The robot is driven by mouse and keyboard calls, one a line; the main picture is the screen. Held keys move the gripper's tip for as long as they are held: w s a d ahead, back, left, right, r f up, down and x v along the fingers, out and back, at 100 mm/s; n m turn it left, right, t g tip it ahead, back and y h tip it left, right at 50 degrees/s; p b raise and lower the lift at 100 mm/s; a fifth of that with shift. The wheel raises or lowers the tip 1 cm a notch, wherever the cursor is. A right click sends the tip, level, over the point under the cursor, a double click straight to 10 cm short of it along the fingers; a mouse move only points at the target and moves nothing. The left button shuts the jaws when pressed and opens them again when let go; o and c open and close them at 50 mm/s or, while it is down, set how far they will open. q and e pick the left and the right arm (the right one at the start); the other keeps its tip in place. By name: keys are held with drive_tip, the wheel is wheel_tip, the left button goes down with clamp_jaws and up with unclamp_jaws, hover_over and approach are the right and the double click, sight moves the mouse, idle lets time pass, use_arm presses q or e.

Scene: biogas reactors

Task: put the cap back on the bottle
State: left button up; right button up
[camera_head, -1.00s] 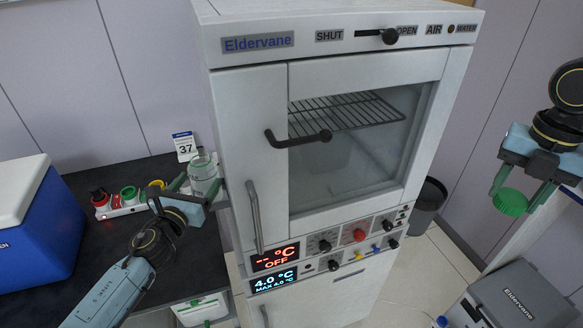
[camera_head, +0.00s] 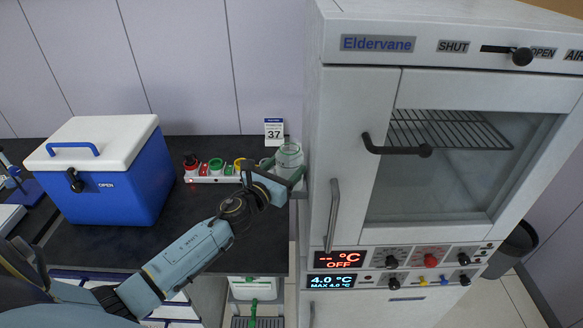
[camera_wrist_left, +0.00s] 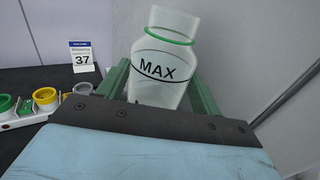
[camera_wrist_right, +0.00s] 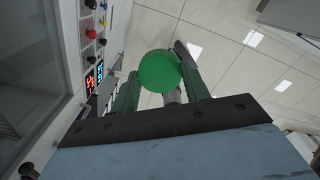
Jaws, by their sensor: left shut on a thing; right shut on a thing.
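The bottle (camera_head: 289,157) is clear and open at the top, with a green ring at its neck. It stands upright at the right end of the dark counter, against the white cabinet. My left gripper (camera_head: 284,180) is shut on it; in the left wrist view the bottle (camera_wrist_left: 163,72) shows a MAX mark between the green fingers. The green cap (camera_wrist_right: 160,71) is in the right wrist view, round face showing. My right gripper (camera_wrist_right: 162,85) is shut on it, above the floor and beside the cabinet's front. The right gripper is outside the head view.
A rack (camera_head: 208,178) with coloured caps and a 37 card (camera_head: 274,131) stand left of the bottle. A blue cooler (camera_head: 110,180) with a white lid is farther left. The tall Eldervane cabinet (camera_head: 345,120) blocks the right side. Dark counter (camera_head: 140,250) lies bare in front.

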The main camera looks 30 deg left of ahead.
sight(283, 157)
use_arm(q)
drive_tip(key=shift+r, duration=0.2)
use_arm(e)
drive_tip(key=shift+r, duration=0.1)
